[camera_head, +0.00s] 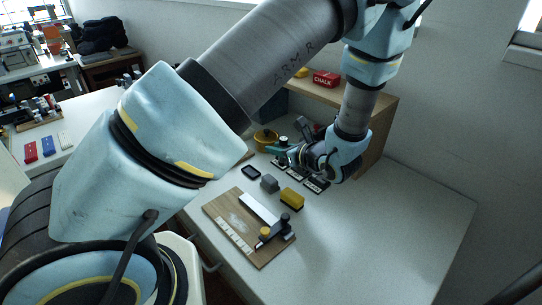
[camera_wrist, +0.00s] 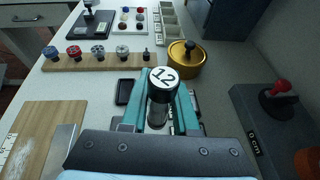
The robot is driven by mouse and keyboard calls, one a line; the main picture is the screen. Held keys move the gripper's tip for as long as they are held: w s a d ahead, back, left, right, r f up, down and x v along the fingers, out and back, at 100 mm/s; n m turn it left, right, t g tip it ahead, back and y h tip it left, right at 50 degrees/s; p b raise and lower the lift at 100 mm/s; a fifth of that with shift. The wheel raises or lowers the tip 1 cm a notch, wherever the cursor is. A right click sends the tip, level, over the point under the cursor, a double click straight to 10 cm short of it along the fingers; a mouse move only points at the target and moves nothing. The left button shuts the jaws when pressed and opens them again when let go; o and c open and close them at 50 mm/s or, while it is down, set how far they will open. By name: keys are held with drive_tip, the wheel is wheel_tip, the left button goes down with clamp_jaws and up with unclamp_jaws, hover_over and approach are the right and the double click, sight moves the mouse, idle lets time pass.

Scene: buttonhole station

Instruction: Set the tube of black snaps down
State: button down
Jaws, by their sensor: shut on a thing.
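The snaps inside cannot be made out clearly. In the head view, my gripper (camera_head: 284,152) is low over the back of the white table, near dark pads with white labels (camera_head: 316,185).
A yellow round tin (camera_wrist: 184,62) stands just beyond the tube. The table's right side is clear.

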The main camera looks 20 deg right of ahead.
sight(277, 174)
drive_tip(key=shift+f+p, duration=0.6)
drive_tip(key=shift+f, duration=2.15)
drive_tip(key=shift+f, duration=0.2)
drive_tip(key=c, duration=0.7)
unclamp_jaws()
drive_tip(key=shift+r, duration=0.1)
